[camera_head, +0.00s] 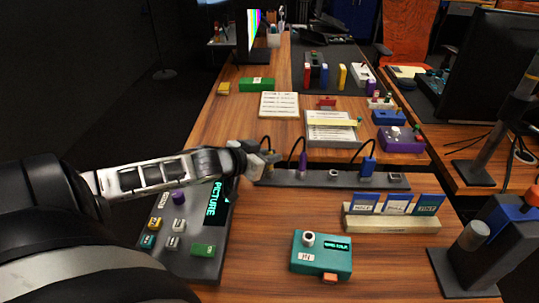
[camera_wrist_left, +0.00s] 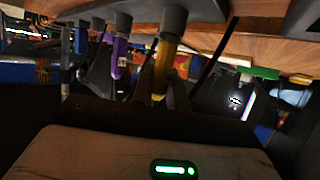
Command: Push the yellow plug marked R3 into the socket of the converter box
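A yellow plug (camera_head: 269,157) stands at the left end of the dark strip (camera_head: 315,180), its cable rising behind it; its mark cannot be read. My left gripper (camera_head: 252,162) is at that end of the strip, right beside the plug. In the left wrist view the yellow plug (camera_wrist_left: 161,72) shows close in front of the gripper, with the purple plug (camera_wrist_left: 119,58) beyond it. The left fingers look apart, and I see no clear grip on the plug. I cannot tell for sure which unit is the converter box. My right gripper is not in view.
The strip also carries a purple plug (camera_head: 302,160) and a blue plug (camera_head: 368,166). A teal box (camera_head: 322,262) with a knob and display stands in front. A card holder (camera_head: 392,221) is at right. A dark button panel (camera_head: 205,266) lies under my left arm.

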